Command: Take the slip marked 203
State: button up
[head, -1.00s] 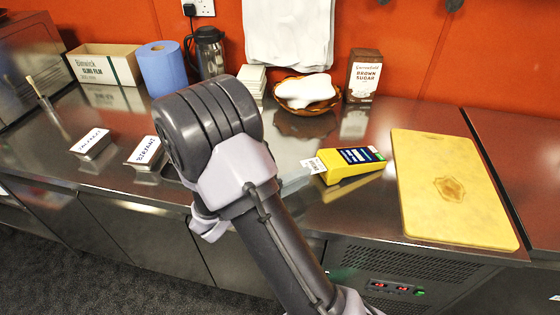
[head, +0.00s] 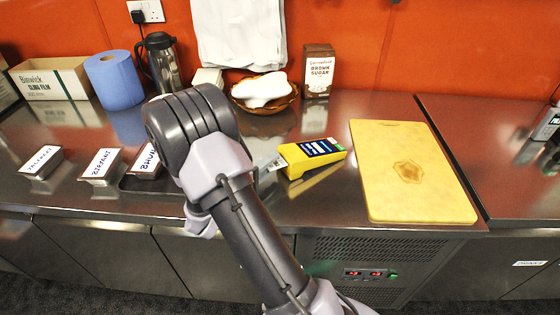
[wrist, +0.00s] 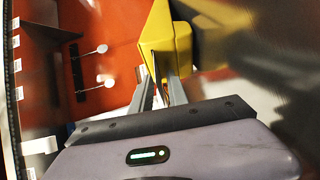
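A yellow slip printer (head: 318,160) with a dark screen lies on the steel counter. A small white slip (head: 274,163) sticks out of its left end; its marking is too small to read. My gripper (head: 268,168) is at that left end, beside the slip and partly behind my arm. In the wrist view my gripper (wrist: 158,72) points at the yellow printer (wrist: 165,40), with a narrow gap showing between the fingers. The slip cannot be made out clearly there, and nothing is plainly held.
A yellow board (head: 410,175) lies right of the printer. A basket (head: 265,104) and a brown sugar box (head: 318,70) stand behind. Labelled tins, one marked BIRYANI (head: 102,165), sit at left, with a flask (head: 160,62) and blue roll (head: 115,82) behind them.

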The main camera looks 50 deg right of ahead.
grip_shut()
jog(key=shift+a, duration=0.1)
jog(key=shift+w+a+r, duration=0.1)
jog(key=shift+w+a, duration=0.15)
jog(key=shift+a, duration=0.6)
jog(key=shift+w+a+r, duration=0.1)
jog(key=shift+w+a, duration=0.15)
jog(key=shift+a, duration=0.65)
jog(key=shift+w+a, duration=0.25)
jog(key=shift+a, duration=0.6)
jog(key=r+p, duration=0.1)
jog(key=a+r+p, duration=0.1)
jog(key=r, duration=0.1)
jog(key=a+r+p, duration=0.1)
jog(key=r, duration=0.1)
jog(key=shift+w, duration=0.25)
